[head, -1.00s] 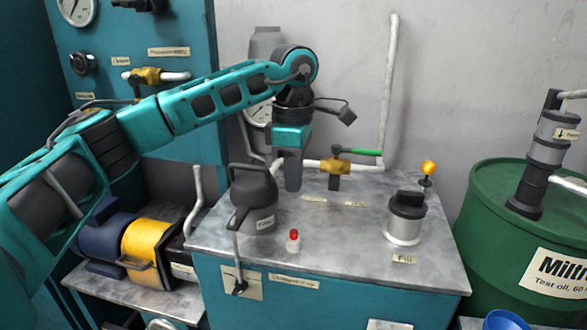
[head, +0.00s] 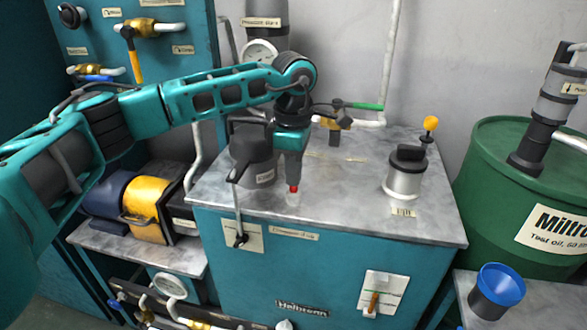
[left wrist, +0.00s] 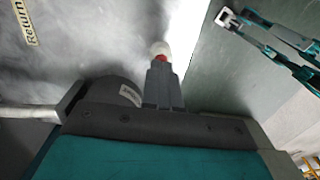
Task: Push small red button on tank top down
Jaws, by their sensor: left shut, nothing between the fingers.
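The small red button (head: 293,188) sits on a short white base (head: 292,199) near the front edge of the grey tank top (head: 345,200). My left gripper (head: 292,180) points down with its fingers shut and empty, its tips right at the button from above. In the left wrist view the shut fingertips (left wrist: 161,62) overlap the red button (left wrist: 161,57), with the white base (left wrist: 160,48) beyond. Contact looks likely, but I cannot tell how far the button is pressed. My right gripper is not in view.
A dark grey filter housing (head: 252,150) stands close to the left of the gripper. A silver filler cap (head: 404,178) and a yellow-knobbed lever (head: 430,123) stand at the right. A green-handled valve (head: 362,106) is behind. The front right of the tank top is clear.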

